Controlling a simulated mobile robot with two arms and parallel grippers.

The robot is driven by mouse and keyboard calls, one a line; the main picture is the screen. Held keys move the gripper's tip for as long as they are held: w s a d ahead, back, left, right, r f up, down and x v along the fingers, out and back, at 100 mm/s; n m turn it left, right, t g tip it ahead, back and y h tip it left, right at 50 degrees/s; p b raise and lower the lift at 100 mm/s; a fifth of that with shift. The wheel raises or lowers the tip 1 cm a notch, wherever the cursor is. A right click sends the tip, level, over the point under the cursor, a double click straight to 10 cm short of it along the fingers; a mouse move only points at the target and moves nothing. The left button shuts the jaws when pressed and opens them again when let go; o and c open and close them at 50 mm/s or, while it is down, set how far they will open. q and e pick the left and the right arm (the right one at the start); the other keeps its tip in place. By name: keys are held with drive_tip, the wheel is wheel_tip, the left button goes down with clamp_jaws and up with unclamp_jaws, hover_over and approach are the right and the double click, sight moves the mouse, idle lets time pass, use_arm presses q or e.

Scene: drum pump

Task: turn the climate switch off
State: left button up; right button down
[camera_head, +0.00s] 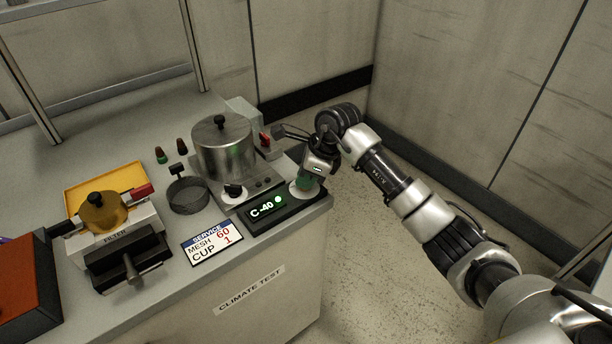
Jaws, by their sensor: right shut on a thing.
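The black climate unit (257,222) at the table's front right corner shows "C-40" and a lit green light (278,199). At its right end is a pale round base (293,191) with a green knob (304,184), the likely climate switch. My right gripper (307,178) comes down over this knob from above and is shut on it. The fingers hide part of the knob, so its exact setting cannot be read. My left gripper is not in view.
A steel lidded pot (222,148) stands behind the unit, with a red switch (265,139) beside it. A mesh basket (188,194), a service card (212,242) and a filter press (127,245) lie to the left. Open floor is right of the table (262,270).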

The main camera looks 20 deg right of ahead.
drive_tip(key=shift+m, duration=0.3)
drive_tip(key=m, duration=0.2)
drive_tip(key=m+t+h, duration=0.1)
drive_tip(key=m, duration=0.1)
drive_tip(key=shift+t, duration=0.3)
drive_tip(key=shift+s+m+t+h+b, duration=0.1)
drive_tip(key=shift+m+t+h+b, duration=0.4)
drive_tip(key=shift+m, duration=1.5)
drive_tip(key=c, duration=1.2)
unclamp_jaws()
drive_tip(key=shift+a, duration=0.1)
drive_tip(key=shift+o, duration=0.2)
drive_tip(key=v, duration=1.1)
drive_tip(key=shift+a, duration=0.2)
